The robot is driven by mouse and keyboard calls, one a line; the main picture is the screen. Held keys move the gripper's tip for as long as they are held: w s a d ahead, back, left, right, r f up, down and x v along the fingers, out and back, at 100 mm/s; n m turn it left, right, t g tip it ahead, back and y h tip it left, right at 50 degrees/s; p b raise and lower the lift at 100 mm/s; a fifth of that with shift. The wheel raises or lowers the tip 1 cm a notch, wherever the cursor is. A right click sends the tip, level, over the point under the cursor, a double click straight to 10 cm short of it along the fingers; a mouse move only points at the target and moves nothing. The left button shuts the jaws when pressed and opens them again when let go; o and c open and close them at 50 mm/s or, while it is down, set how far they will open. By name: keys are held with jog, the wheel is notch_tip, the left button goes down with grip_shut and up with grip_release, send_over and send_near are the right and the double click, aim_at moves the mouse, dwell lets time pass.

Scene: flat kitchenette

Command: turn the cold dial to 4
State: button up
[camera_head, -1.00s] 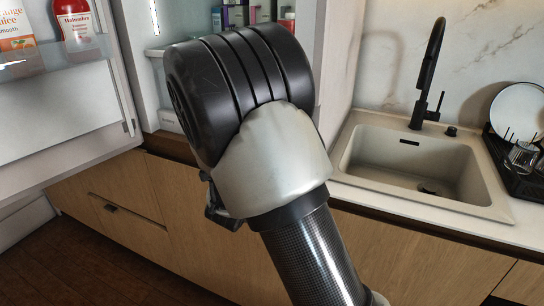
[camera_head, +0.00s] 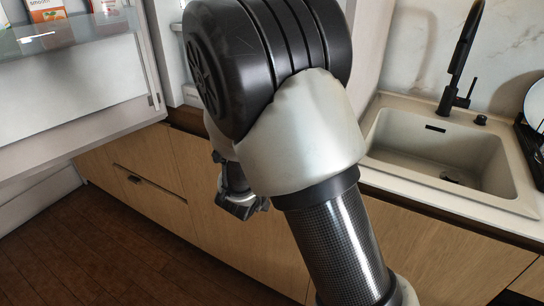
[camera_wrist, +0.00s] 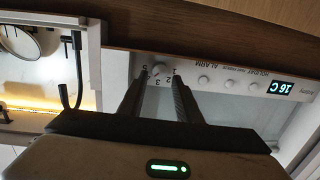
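The cold dial (camera_wrist: 159,69) is a small pale knob on a light control panel, seen upside down in the wrist view. In the head view my arm hides the dial and the fingers.
In the head view, the open fridge door (camera_head: 80,95) with bottles is at left, and the sink (camera_head: 440,150) is at right. Wooden cabinet fronts (camera_head: 150,170) are below.

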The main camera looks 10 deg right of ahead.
jog(key=p+v, duration=0.1)
jog(key=v, duration=1.2)
jog(key=shift+s, duration=0.2)
jog(key=shift+a+r, duration=0.1)
